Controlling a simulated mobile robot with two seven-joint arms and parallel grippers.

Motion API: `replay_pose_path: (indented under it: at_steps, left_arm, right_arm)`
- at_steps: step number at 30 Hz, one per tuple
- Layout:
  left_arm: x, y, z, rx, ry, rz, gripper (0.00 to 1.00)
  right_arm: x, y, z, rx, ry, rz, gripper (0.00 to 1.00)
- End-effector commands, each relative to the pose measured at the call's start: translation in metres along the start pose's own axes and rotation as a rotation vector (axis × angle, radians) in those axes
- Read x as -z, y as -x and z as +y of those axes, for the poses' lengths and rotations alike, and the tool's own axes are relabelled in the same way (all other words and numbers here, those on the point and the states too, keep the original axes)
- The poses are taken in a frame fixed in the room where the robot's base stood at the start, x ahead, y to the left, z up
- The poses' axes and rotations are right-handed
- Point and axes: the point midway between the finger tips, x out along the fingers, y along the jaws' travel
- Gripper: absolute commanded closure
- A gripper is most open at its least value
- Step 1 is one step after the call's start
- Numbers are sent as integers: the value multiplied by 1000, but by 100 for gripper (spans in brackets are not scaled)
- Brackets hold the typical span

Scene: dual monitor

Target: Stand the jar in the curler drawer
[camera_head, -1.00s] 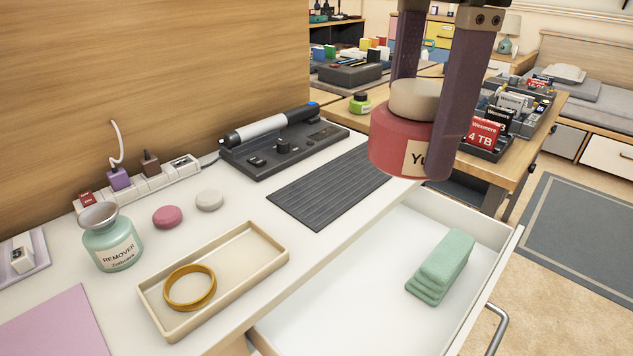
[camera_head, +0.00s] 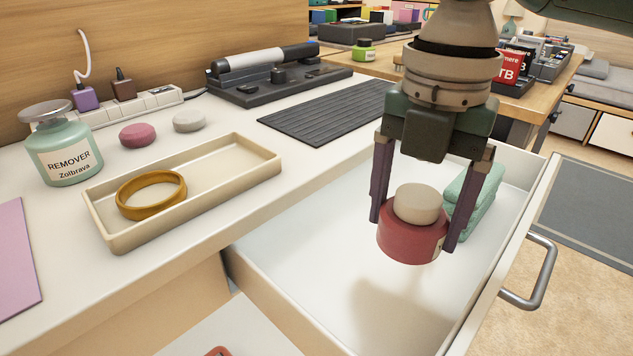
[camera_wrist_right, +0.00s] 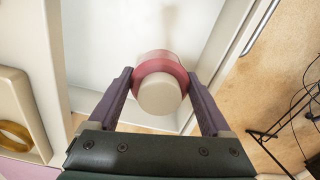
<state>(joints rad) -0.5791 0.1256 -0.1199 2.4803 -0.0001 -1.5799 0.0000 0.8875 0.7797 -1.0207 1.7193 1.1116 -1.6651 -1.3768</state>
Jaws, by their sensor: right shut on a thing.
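The jar (camera_head: 408,243) is dark red with a cream lid. My right gripper (camera_head: 412,228) is shut on it and holds it upright inside the outline of the open drawer (camera_head: 310,262). A shadow on the drawer floor suggests that the jar is a little above it; the exact gap is hard to tell. In the right wrist view the jar (camera_wrist_right: 160,68) sits between the fingers of the gripper (camera_wrist_right: 160,88) with its lid towards the camera. My left gripper is not in view.
Folded green cloths (camera_head: 482,200) lie at the drawer's right side, behind the gripper. The drawer's front carries a metal handle (camera_head: 540,275). On the desktop are a cream tray (camera_head: 240,165) with a gold bangle (camera_head: 150,195), and a remover bottle (camera_head: 65,155). The drawer's near-left floor is clear.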

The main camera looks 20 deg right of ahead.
Motion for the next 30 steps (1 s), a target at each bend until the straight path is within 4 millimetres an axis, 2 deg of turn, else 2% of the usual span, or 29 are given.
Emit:
replay_pose_path:
  at_steps: [1,8,17,29,30]
  left_arm:
    - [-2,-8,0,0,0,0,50]
    - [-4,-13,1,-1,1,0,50]
    - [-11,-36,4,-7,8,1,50]
    - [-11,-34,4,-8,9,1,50]
    - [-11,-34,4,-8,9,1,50]
  right_arm:
    - [0,-14,0,0,0,0,80]
    - [0,-30,0,-2,1,0,80]
    - [0,-81,0,0,-1,0,80]
    - [0,-85,0,-1,0,-1,80]
    - [0,-86,0,0,0,0,16]
